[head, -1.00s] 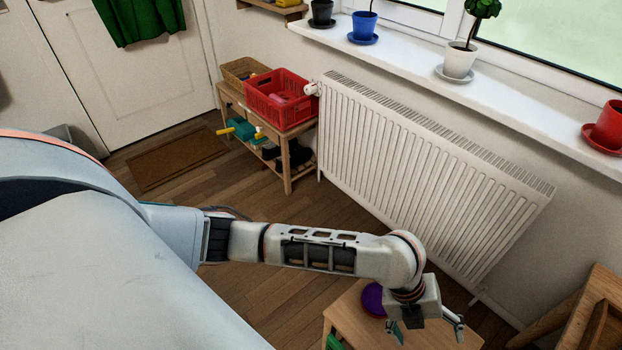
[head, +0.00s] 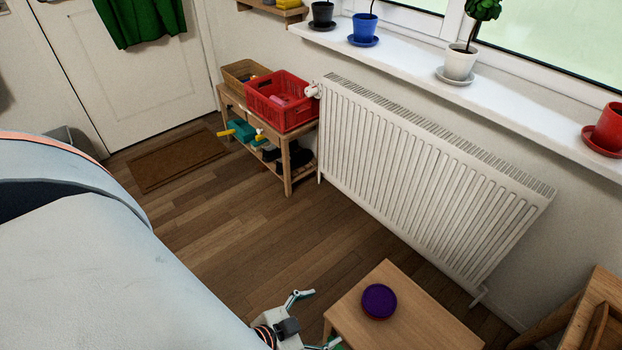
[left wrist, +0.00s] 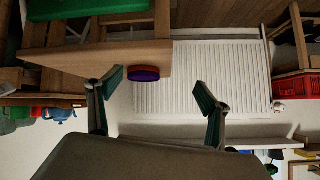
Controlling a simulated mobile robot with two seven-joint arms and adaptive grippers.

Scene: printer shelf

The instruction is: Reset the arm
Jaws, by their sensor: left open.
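My left gripper (head: 312,320) is at the bottom of the head view, low and just left of the small wooden table (head: 408,320). Its fingers are spread and empty. In the left wrist view the open fingers (left wrist: 155,95) show with nothing between them up close. A round purple dish (head: 379,301) lies on the table, to the right of the gripper and apart from it. It also shows in the left wrist view, with a red part, as a purple and red disc (left wrist: 142,75). My right gripper is in neither view.
A white radiator (head: 420,170) lines the wall under a windowsill (head: 500,95) with potted plants. A small shelf bench holds a red crate (head: 283,100). A wooden chair (head: 590,320) is at the lower right. The floor (head: 260,230) between bench and table is clear.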

